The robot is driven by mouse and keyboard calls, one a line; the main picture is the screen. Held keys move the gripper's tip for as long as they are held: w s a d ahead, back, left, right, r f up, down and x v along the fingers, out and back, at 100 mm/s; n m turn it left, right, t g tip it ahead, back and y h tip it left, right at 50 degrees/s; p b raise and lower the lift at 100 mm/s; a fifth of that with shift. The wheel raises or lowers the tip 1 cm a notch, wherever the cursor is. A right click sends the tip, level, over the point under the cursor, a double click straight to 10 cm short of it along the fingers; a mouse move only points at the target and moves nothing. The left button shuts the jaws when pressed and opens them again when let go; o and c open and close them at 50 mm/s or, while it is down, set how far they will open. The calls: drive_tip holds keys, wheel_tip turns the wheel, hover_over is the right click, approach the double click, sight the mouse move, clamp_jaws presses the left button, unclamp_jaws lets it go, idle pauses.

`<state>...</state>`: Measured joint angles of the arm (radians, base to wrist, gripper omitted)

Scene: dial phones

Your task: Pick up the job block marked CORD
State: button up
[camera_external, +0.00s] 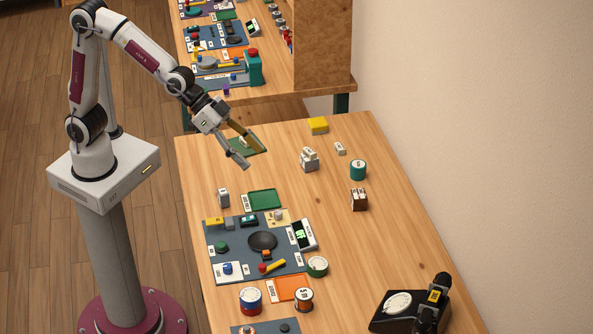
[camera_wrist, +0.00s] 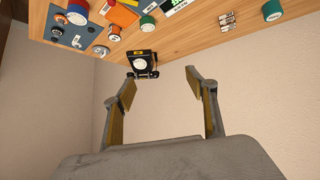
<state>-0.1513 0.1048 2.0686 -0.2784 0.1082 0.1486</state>
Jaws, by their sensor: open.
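My gripper (camera_external: 254,157) is open and empty above the far left part of the wooden table. The lettering is too small to tell which block is marked CORD. Small labelled blocks include a pale stacked group (camera_external: 309,160), a small pale block (camera_external: 340,148), a dark brown block group (camera_external: 358,199) and a grey block (camera_external: 223,197). The pale group and small block lie right of my gripper. A light block cluster (camera_wrist: 227,22) shows in the wrist view.
A green tray (camera_external: 265,199) and a grey-blue work mat (camera_external: 218,262) with several parts lie at left. A black dial phone (camera_external: 378,314) stands near the front right. A yellow block (camera_external: 318,126) and a teal-sided round container (camera_external: 358,170) stand further back.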

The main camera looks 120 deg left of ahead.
drive_tip(key=w+a+f+n+y, duration=0.1)
drive_tip(key=w+a+f+y, duration=0.1)
drive_tip(key=w+a+f, duration=0.5)
drive_tip(key=n+y, duration=0.4)
drive_tip(key=y, duration=0.2)
approach(357, 194)
drive_tip(key=shift+w+a+f+t, duration=0.15)
drive_tip(key=shift+w+a+f, duration=0.15)
drive_tip(key=shift+w+a, duration=0.2)
drive_tip(key=shift+w+a+f+t, duration=0.15)
drive_tip(key=shift+w+a+f, duration=0.25)
drive_tip(key=shift+a, duration=0.2)
drive_tip(key=shift+w+h, duration=0.1)
drive_tip(key=shift+h, duration=0.2)
drive_tip(key=shift+x, duration=1.2)
drive_tip(key=shift+a, duration=0.1)
drive_tip(key=shift+x, duration=2.5)
